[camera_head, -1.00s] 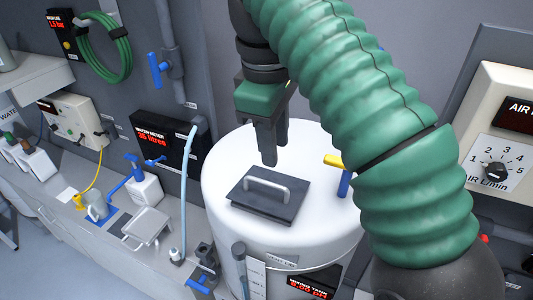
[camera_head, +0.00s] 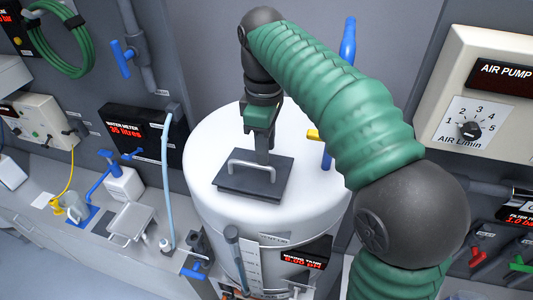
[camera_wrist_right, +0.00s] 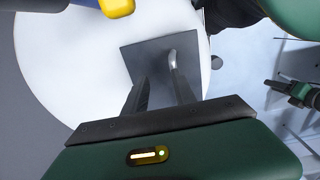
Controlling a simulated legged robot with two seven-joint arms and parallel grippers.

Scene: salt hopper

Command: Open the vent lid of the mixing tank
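The white mixing tank (camera_head: 208,140) stands upright in the middle of the head view. Its vent lid (camera_head: 230,186), a dark square plate with a silver bar handle (camera_head: 250,166), lies flat on the tank top. My right gripper (camera_head: 265,163) points down over the lid at the handle's right part. In the right wrist view the lid (camera_wrist_right: 147,60) lies beyond my two spread fingers (camera_wrist_right: 160,88). The handle (camera_wrist_right: 174,59) shows by the right finger; whether they touch I cannot tell. Its lower part is hidden.
A blue valve lever (camera_head: 347,40) and a yellow part (camera_head: 312,135) stand by the tank's right rear edge. The air pump panel (camera_head: 475,110) is at right. A light blue hose (camera_head: 167,180) hangs left of the tank, beside a bench with a scale (camera_head: 130,222).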

